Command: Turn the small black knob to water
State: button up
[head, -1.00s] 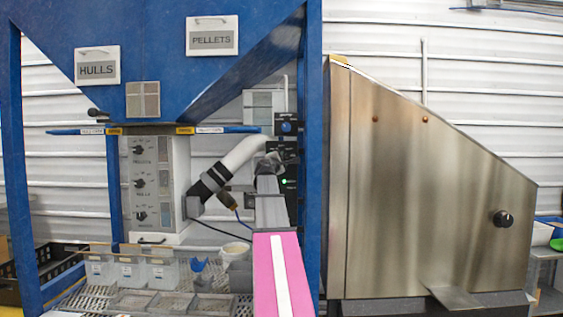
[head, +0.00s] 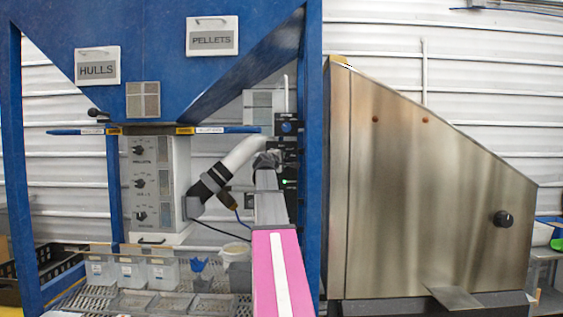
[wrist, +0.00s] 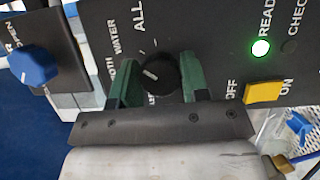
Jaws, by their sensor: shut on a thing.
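The small black knob (wrist: 158,74) sits on a black panel in the wrist view. Its white mark points left in the picture, toward the side where the WATER lettering (wrist: 117,36) and a partly covered label are. ALL is printed above it. My gripper (wrist: 160,80) has its green fingers on either side of the knob and is shut on it. In the head view my gripper (head: 268,158) is at the dark control panel (head: 290,152) behind the blue post, and my arm hides the knob.
A blue knob (wrist: 33,65) is left of the black knob. A yellow switch (wrist: 263,92) marked OFF and ON and a lit green READY lamp (wrist: 260,48) are to its right. A white pipe (head: 243,155) and blue post (head: 312,150) stand close to my arm.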

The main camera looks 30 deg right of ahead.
jog(key=o, duration=0.9)
jog(key=v, duration=1.1)
jog(key=shift+f, duration=0.1)
